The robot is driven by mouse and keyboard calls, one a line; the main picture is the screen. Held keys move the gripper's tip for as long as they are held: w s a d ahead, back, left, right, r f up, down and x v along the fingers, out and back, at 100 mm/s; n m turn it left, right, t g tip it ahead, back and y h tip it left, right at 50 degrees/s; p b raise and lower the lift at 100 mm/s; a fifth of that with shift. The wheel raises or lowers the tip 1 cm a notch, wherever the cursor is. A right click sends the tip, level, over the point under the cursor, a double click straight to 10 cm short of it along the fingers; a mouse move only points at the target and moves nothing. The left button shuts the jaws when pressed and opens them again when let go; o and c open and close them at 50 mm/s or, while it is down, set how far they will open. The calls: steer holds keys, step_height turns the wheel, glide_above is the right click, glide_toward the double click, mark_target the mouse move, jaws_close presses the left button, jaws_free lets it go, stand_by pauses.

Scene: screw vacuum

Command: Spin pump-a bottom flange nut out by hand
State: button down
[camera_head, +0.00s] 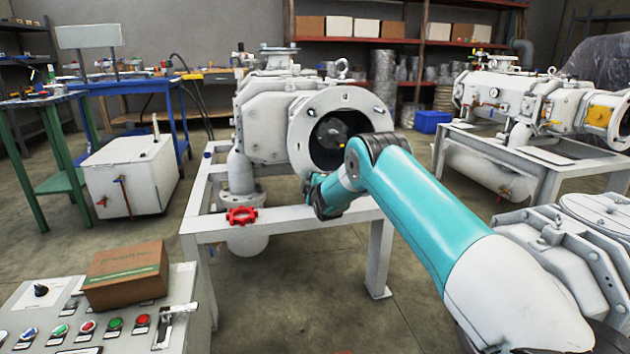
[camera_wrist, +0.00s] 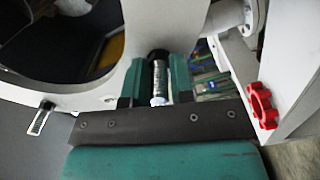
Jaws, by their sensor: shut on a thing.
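Pump-a (camera_head: 265,125) is the white pump on the frame in the middle of the head view. Its round end flange (camera_head: 300,135) has a dark open bore; the flange rim also fills the top of the wrist view (camera_wrist: 180,22). My gripper (camera_wrist: 158,72) is at the lower part of the flange, its teal fingers on either side of a silver threaded stud (camera_wrist: 159,88). A dark nut (camera_wrist: 157,54) shows at the stud's far end, partly hidden by the fingers. The jaws are shut on it. In the head view my arm hides the fingertips.
A red handwheel (camera_head: 242,215) sits left of my gripper on the white frame (camera_head: 290,224); it also shows in the wrist view (camera_wrist: 262,105). Another flange bolt (camera_wrist: 41,118) sticks out at left. A control panel (camera_head: 110,320) with a cardboard box (camera_head: 125,275) stands in front.

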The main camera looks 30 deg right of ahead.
steer(key=shift+s+d+f+n, duration=0.1)
steer(key=shift+d+n, duration=0.05)
steer(key=shift+n, duration=0.55)
steer(key=shift+d+f+n, duration=0.1)
steer(key=shift+d+n, duration=0.05)
steer(key=shift+n, duration=0.55)
